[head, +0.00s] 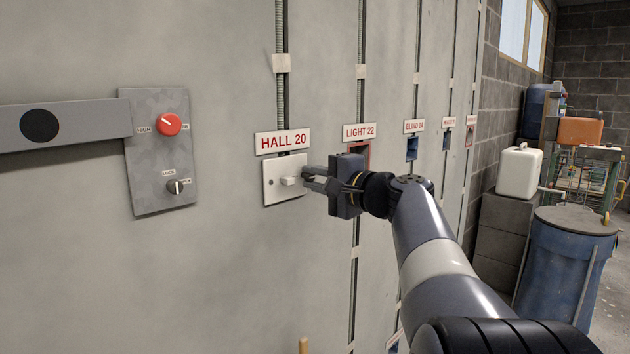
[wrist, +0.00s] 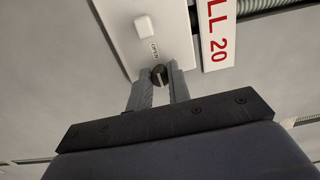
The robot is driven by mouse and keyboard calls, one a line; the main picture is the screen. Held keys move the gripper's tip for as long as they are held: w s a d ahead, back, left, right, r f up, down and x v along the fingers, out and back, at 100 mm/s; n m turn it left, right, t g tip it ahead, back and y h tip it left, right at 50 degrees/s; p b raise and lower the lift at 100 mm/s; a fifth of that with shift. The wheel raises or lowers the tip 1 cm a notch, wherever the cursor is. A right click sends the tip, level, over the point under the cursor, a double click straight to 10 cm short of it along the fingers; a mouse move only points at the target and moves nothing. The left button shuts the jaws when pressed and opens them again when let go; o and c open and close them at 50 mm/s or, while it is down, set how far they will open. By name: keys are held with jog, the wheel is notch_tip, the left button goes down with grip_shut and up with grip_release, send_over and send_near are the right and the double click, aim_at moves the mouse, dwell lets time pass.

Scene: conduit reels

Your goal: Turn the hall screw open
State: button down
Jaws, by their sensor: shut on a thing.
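The hall plate (head: 271,183) is a white panel on the wall, under the red-lettered HALL 20 sign (head: 283,140). It also shows in the wrist view (wrist: 118,20), with a raised white block and the word OPEN. The hall screw (wrist: 159,72) is a small dark slotted head just below that word. My gripper (head: 308,178) reaches the plate from the right. In the wrist view, its two grey fingers (wrist: 160,80) are shut on the screw, one on each side. The fingers hide the screw in the head view.
A grey panel (head: 145,170) with a red knob (head: 168,124) and a lower dark knob (head: 176,187) is to the left. The LIGHT 22 sign (head: 359,132) is just right, above a box behind my gripper. A blue barrel (head: 560,265) stands at the far right.

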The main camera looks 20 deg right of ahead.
jog(key=c, duration=1.3)
grip_release()
jog(key=v, duration=1.1)
jog(key=shift+a+p, duration=0.1)
jog(key=shift+p, duration=0.2)
jog(key=shift+w, duration=0.1)
jog(key=x, duration=1.1)
